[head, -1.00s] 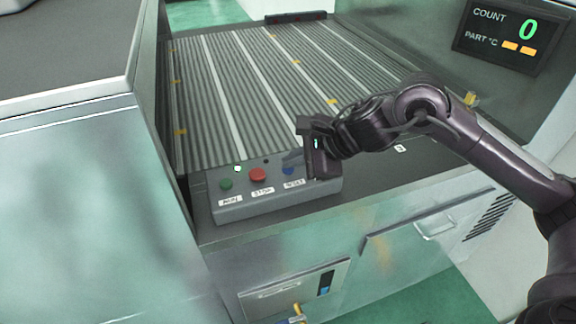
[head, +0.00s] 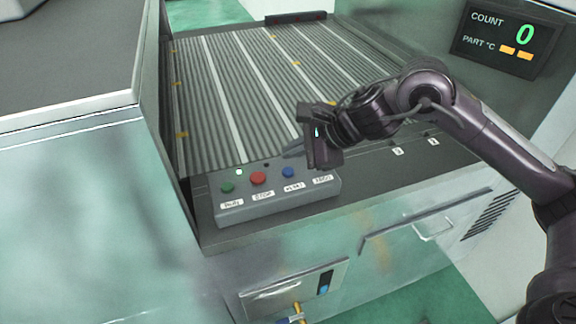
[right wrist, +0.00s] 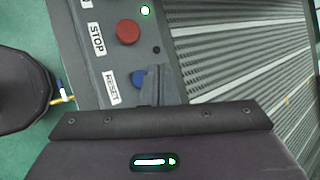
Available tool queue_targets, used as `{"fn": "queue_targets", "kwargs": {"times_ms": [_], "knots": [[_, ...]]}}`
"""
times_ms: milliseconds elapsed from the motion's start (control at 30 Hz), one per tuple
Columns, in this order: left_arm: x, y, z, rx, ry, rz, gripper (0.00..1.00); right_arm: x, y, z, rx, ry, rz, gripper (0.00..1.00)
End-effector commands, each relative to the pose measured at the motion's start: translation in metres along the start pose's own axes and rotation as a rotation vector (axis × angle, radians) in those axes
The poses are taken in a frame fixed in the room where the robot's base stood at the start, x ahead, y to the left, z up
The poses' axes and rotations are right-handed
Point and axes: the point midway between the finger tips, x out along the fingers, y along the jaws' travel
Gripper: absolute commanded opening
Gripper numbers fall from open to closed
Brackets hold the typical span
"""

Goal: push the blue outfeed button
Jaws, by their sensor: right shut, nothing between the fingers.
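The blue button (head: 288,172) is on the grey control box (head: 275,205), right of the red button, and the label by it reads RESET in the right wrist view. It also shows in the right wrist view (right wrist: 138,77), partly covered by the fingers. My right gripper (head: 291,153) is shut and empty, with its tips just behind and above the blue button in the head view. Its fingers also show in the right wrist view (right wrist: 150,88). Contact with the button cannot be told. My left gripper is not in view.
A red button (head: 258,178) and a green button (head: 227,187) sit left of the blue one. A label (head: 323,180) lies at the box's right end, partly below my gripper. The ribbed conveyor (head: 240,95) is behind. A counter display (head: 507,38) reads 0.

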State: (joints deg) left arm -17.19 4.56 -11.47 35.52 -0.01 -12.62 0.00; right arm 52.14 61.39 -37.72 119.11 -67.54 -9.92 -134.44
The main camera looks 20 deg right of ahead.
Motion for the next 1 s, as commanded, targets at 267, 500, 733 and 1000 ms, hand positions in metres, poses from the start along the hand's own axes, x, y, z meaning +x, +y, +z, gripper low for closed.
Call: {"fn": "queue_targets", "kwargs": {"times_ms": [267,500,733,1000], "knots": [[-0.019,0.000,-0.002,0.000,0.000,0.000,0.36,-0.020,-0.015,0.015,-0.001,0.000,-0.001,0.00],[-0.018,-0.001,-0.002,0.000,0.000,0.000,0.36,-0.021,-0.015,0.015,0.000,0.000,0.000,0.00],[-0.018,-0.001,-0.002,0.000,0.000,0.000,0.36,-0.021,-0.015,0.015,0.000,0.000,0.000,0.00],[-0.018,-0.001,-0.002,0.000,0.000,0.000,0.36,-0.021,-0.015,0.015,0.000,0.000,0.000,0.00]]}}
